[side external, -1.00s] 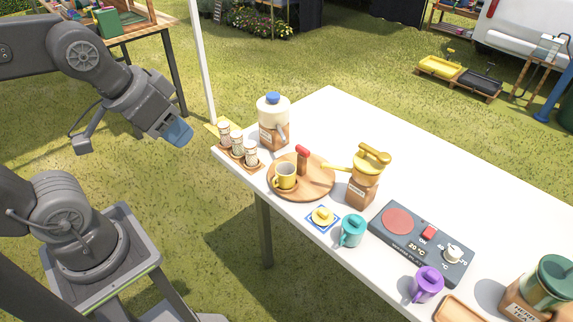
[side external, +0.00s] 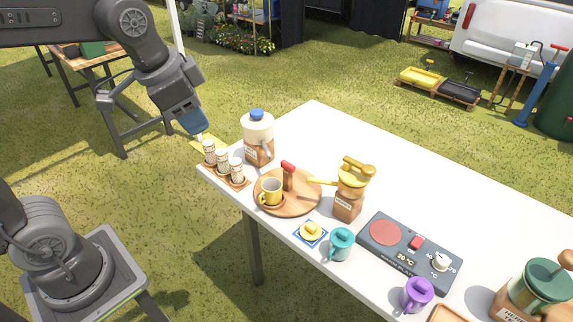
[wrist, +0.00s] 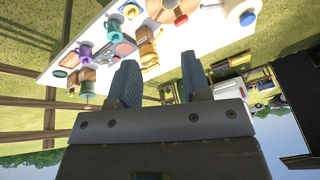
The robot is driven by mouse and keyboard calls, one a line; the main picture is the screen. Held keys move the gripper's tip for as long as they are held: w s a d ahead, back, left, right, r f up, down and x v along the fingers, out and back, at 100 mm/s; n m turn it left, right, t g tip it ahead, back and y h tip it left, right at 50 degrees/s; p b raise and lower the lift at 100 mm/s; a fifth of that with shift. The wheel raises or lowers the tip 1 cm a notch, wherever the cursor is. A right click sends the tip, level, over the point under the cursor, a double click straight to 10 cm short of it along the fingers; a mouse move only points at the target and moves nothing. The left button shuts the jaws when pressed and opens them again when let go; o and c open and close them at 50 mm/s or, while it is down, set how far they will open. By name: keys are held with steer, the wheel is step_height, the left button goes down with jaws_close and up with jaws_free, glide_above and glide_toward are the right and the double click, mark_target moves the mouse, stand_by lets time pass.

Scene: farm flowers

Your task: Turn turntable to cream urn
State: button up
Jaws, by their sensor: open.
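The round wooden turntable (side external: 305,201) lies on the white table. A red-tipped upright handle (side external: 288,176) stands at its back edge, and a yellow mug (side external: 271,191) sits on its front-left part. The cream urn (side external: 257,132), with a blue lid and brown base, stands behind and left of the turntable; it also shows in the wrist view (wrist: 241,10). The yellow urn (side external: 352,182) stands right of the turntable, its spout pointing towards it. My gripper (side external: 199,134) is open and empty, above the table's left corner, apart from everything. Its blue-grey fingers show in the wrist view (wrist: 160,80).
A small rack of shakers (side external: 223,162) stands at the table's left edge, below my gripper. A butter dish (side external: 311,232), a teal mug (side external: 340,244), a warm plate (side external: 410,252) and a purple mug (side external: 417,294) stand in front and right. The table's back is clear.

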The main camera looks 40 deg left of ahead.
steer(key=w+f+m+g, duration=0.2)
steer(key=w+m, duration=0.5)
steer(key=w, duration=0.6)
steer(key=m+g, duration=0.2)
steer(key=m, duration=0.4)
glide_above(288, 163)
step_height(288, 163, down, 10)
steer(key=r, duration=0.1)
step_height(288, 163, down, 14)
steer(key=shift+f, duration=0.1)
steer(key=shift+c, duration=0.3)
jaws_close()
